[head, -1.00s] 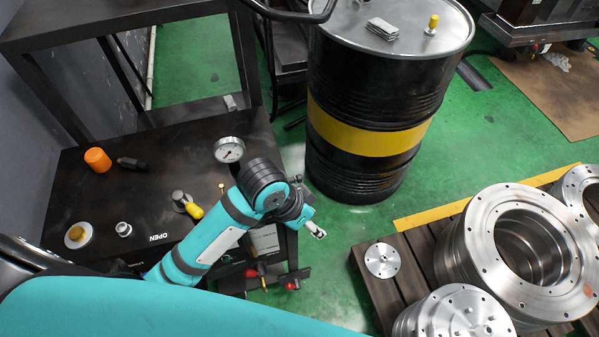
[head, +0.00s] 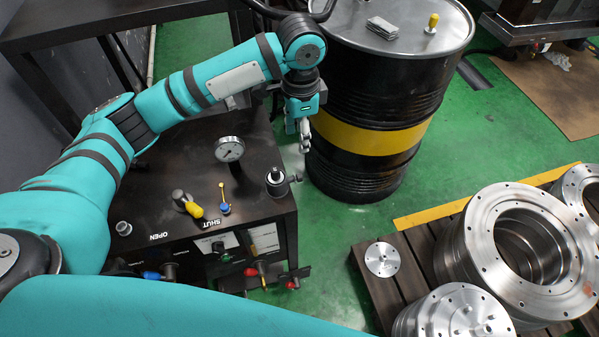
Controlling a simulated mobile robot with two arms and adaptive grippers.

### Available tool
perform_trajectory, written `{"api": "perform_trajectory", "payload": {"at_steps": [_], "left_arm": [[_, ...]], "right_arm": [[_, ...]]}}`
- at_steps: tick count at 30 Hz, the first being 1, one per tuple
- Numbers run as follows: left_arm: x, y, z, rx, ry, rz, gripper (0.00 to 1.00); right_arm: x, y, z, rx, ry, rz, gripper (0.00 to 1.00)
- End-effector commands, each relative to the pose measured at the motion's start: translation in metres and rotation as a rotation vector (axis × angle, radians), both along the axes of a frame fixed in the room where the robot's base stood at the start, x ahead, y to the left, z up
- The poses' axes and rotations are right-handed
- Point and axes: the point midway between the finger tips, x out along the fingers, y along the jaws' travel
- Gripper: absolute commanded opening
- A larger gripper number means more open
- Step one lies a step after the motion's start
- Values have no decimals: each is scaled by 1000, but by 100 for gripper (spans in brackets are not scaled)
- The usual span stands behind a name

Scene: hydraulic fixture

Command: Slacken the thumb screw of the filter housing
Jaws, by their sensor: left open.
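A small black cylindrical fitting (head: 277,184) stands at the right end of the black fixture top in the head view. It looks like the filter housing, and a small dark knob on its right side may be the thumb screw, too small to be sure. My left gripper (head: 304,142) hangs fingers down, up and to the right of this fitting, in front of the drum. It is open and empty, apart from the fitting. My right gripper is not in view.
The fixture top (head: 252,160) also carries a pressure gauge (head: 229,149), a yellow-handled lever (head: 194,209) and a blue-and-yellow fitting (head: 224,207). A black drum (head: 385,100) with a yellow band stands behind right. Metal flanges (head: 525,250) lie on a pallet at right.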

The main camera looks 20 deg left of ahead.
Motion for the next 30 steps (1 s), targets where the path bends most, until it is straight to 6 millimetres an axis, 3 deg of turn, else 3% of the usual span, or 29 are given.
{"api": "perform_trajectory", "payload": {"at_steps": [18, 24, 30], "left_arm": [[1, 2, -129, 0, 1, -1, 43], [2, 2, -151, 1, -1, 0, 43], [2, 2, -156, -1, -2, -1, 43]], "right_arm": [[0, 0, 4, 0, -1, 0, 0], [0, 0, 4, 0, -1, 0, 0], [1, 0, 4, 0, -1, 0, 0]]}}
